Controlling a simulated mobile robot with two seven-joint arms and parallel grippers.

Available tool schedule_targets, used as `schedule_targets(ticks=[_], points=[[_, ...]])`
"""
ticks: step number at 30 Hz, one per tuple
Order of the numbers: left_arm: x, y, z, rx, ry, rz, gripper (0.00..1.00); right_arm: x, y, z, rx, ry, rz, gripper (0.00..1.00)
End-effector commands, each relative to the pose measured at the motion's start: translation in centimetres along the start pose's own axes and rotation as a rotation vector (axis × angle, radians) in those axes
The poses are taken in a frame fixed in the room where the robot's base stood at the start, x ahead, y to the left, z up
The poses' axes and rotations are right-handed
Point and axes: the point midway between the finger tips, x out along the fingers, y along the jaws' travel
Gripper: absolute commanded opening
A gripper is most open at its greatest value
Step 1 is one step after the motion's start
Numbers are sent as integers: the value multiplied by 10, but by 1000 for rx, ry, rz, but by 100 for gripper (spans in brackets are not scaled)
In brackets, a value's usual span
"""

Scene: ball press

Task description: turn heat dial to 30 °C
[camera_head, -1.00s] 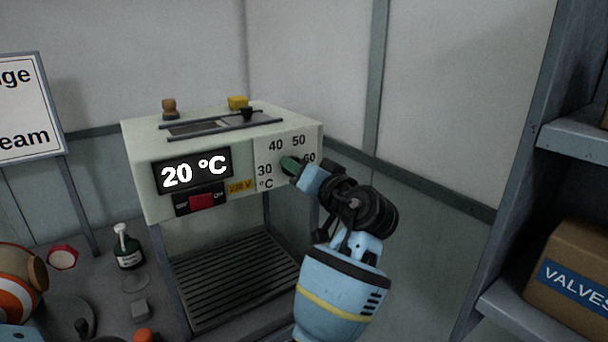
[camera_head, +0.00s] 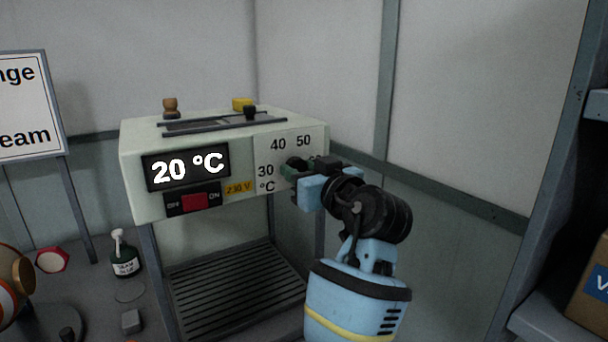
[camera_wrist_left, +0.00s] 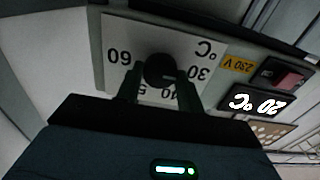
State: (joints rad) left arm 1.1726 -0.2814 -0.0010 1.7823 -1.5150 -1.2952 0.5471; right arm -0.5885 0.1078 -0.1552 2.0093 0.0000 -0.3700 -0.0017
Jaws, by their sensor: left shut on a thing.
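The heat dial (camera_head: 294,163) is a dark round knob on the white scale plate (camera_head: 264,150) at the machine's front right. In the wrist view the black knob (camera_wrist_left: 160,68) sits between the two fingers of my left gripper (camera_wrist_left: 160,82), which is shut on it. In the head view my left gripper (camera_head: 303,170) covers part of the dial and the 60 mark. The marks 30, 40 and 50 show. The display (camera_head: 187,167) reads 20 °C. A small pale mark shows on the knob, but its exact setting is hard to read. My right gripper is not in view.
The red power switch (camera_head: 194,202) is below the display. A slotted grate (camera_head: 235,285) lies under the machine. A shelf with a box (camera_head: 590,290) is at the right.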

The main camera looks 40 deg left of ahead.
Motion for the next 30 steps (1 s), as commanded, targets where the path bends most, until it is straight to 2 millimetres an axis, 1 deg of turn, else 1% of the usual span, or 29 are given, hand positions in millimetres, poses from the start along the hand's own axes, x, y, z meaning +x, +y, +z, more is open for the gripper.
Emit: schedule_targets(ticks=[13,14,18,30], points=[[0,0,1,-8,-3,0,14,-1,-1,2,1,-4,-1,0],[0,0,1,-7,-3,0,41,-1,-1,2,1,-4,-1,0],[0,0,0,-7,-2,0,59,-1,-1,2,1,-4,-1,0],[0,0,0,-7,-1,0,59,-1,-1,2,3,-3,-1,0]])
